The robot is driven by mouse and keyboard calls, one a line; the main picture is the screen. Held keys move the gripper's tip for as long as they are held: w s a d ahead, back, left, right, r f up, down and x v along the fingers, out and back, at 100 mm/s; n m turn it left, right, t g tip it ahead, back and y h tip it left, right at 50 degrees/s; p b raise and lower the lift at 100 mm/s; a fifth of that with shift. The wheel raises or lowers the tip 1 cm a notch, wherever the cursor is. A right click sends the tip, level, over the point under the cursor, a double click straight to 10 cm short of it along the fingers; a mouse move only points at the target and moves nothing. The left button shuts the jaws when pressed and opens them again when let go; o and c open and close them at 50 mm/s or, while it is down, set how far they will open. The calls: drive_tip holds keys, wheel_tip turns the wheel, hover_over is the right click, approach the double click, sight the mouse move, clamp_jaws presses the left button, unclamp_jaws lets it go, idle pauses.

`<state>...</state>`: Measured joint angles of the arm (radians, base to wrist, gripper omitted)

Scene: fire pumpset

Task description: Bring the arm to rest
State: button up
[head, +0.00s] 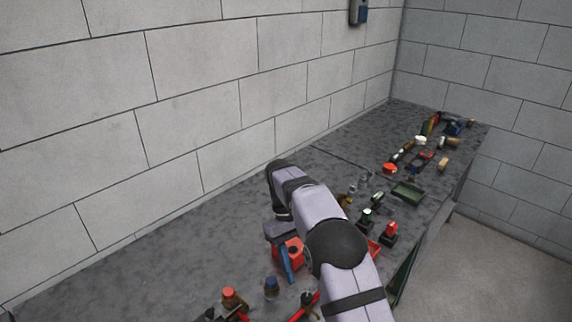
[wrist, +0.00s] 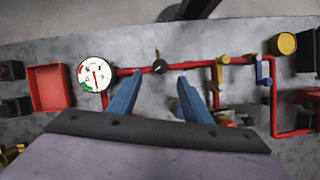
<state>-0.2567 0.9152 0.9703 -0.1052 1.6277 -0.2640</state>
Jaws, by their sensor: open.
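My gripper (head: 288,270) hangs over the near part of the grey bench in the head view, partly hidden by my pale arm. In the wrist view my gripper (wrist: 158,78) shows two blue fingers spread apart, with nothing held between them. Beyond the fingertips is a red pipe (wrist: 133,71) with a small black valve knob (wrist: 159,67). A round white gauge (wrist: 97,74) sits at the left of this pipe. The height of the fingers above the pipe is hard to tell.
The grey bench (head: 130,262) runs along a block wall and is bare on its wall side. Several fittings, a green tray (head: 408,192) and small tools stand along its right side. A red tray (wrist: 50,88) and a yellow cylinder (wrist: 286,43) flank the pipework.

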drive_tip(key=s+d+f+m+t+y, duration=0.1)
drive_tip(key=s+d+m+t, duration=0.1)
drive_tip(key=s, duration=1)
drive_tip(key=s+d+m+t+y, duration=0.1)
drive_tip(key=s+d+m, duration=0.3)
drive_tip(key=s+d, duration=0.3)
drive_tip(key=s, duration=0.4)
drive_tip(key=shift+s+d+f+t, duration=0.15)
drive_tip(key=shift+s+f+t, duration=0.2)
drive_tip(key=shift+t, duration=0.05)
